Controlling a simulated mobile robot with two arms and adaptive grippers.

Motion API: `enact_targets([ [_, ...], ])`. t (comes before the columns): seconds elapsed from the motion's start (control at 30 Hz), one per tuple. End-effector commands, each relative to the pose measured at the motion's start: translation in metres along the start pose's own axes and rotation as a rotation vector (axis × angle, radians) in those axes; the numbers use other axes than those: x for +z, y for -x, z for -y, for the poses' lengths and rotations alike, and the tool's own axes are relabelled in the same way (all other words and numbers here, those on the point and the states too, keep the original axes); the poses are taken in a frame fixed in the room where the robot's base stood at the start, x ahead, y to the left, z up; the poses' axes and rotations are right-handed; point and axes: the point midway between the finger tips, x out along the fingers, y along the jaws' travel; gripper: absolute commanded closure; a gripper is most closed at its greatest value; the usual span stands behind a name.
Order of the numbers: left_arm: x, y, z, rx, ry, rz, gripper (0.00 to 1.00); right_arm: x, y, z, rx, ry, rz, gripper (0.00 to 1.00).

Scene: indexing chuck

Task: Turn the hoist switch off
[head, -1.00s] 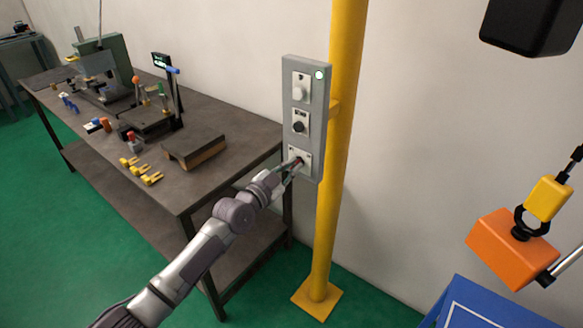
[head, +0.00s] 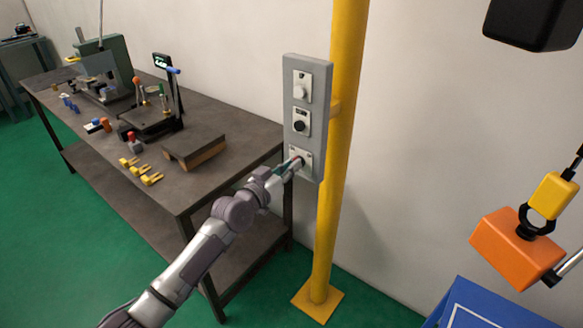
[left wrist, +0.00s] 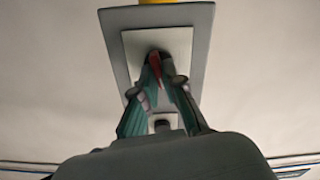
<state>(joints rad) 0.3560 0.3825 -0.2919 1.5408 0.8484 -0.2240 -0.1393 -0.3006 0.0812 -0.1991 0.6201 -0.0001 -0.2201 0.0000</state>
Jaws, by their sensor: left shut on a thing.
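A grey control panel (head: 297,75) is fixed to a yellow post and carries three controls on pale plates, one above another. My left gripper (head: 298,162) is at the lowest plate (head: 307,157), shut on that switch's knob. In the left wrist view my left gripper (left wrist: 160,85) has its fingers closed around the knob, and a red part of the hoist switch (left wrist: 156,66) shows between them in front of the plate (left wrist: 185,45). The fingers hide most of the knob. No lit lamp shows on the panel. My right gripper is not in view.
The yellow post (head: 332,230) stands right behind the panel. A dark workbench (head: 90,105) with tools and several small parts is at left. An orange block (head: 515,250) hangs on a yellow hook piece (head: 552,196) at right, above a blue surface (head: 480,310).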

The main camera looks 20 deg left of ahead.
Motion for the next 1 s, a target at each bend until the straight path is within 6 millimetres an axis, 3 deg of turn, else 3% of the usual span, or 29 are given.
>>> enact_targets([
  [0.4, 0.0015, 0.0002, 0.0011, 0.0, 0.246, 0.002, 1.0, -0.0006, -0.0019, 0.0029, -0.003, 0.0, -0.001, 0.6],
  [1.0, 0.0017, 0.0002, 0.0015, -0.001, 0.303, 0.003, 1.0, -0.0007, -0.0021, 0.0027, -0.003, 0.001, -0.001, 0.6],
])
